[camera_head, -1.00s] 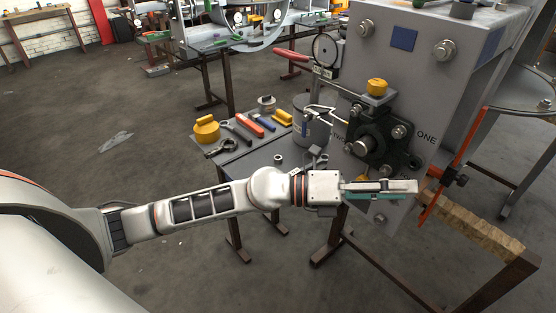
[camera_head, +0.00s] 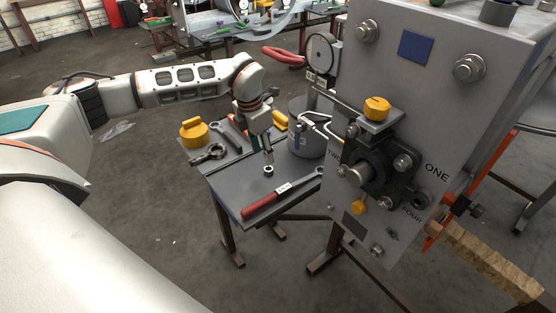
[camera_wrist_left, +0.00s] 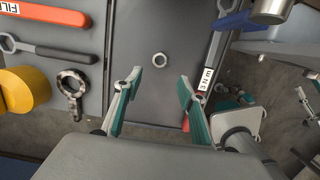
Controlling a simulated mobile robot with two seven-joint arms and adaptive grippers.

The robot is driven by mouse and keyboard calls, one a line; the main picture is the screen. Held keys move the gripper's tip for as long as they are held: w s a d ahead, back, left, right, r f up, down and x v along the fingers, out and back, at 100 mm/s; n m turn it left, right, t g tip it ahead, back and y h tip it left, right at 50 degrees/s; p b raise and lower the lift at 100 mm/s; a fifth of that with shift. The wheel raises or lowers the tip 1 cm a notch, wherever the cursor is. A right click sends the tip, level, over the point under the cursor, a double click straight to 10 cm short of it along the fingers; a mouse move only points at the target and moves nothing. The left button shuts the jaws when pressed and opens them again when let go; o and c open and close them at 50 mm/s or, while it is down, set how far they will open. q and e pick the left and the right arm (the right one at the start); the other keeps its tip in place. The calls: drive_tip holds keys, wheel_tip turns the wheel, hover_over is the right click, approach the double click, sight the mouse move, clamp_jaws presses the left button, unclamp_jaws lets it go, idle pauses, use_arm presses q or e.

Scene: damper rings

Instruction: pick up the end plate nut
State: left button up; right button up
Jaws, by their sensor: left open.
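The end plate nut (camera_head: 268,170) is a small pale metal ring lying flat on the grey bench top. In the left wrist view the open fingers (camera_wrist_left: 158,82), with teal pads, are apart and empty.
A red-handled wrench (camera_head: 265,204) lies on the bench to the nut's right. A yellow-handled weight-like piece (camera_head: 194,132), a ring spanner (camera_head: 208,154) and a grey pot (camera_head: 306,135) are nearby. The big grey machine block (camera_head: 400,60) stands at the right.

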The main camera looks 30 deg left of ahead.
use_arm(q)
drive_tip(key=f, duration=0.2)
drive_tip(key=shift+w+f, duration=0.25)
drive_tip(key=shift+f, duration=0.15)
drive_tip(key=f, duration=0.2)
drive_tip(key=w+f, duration=0.1)
drive_tip(key=f, duration=0.1)
drive_tip(key=shift+w+d+f, duration=0.1)
drive_tip(key=shift+d, duration=0.15)
drive_tip(key=shift+w+f, duration=0.1)
drive_tip(key=shift+f, duration=0.2)
use_arm(e)
drive_tip(key=shift+s+a+f, duration=0.1)
drive_tip(key=shift+s+f, duration=0.1)
drive_tip(key=shift+s, duration=0.4)
use_arm(q)
drive_tip(key=shift+c, duration=0.3)
clamp_jaws()
use_arm(e)
drive_tip(key=shift+s+f+g, duration=0.1)
drive_tip(key=shift+g, duration=0.2)
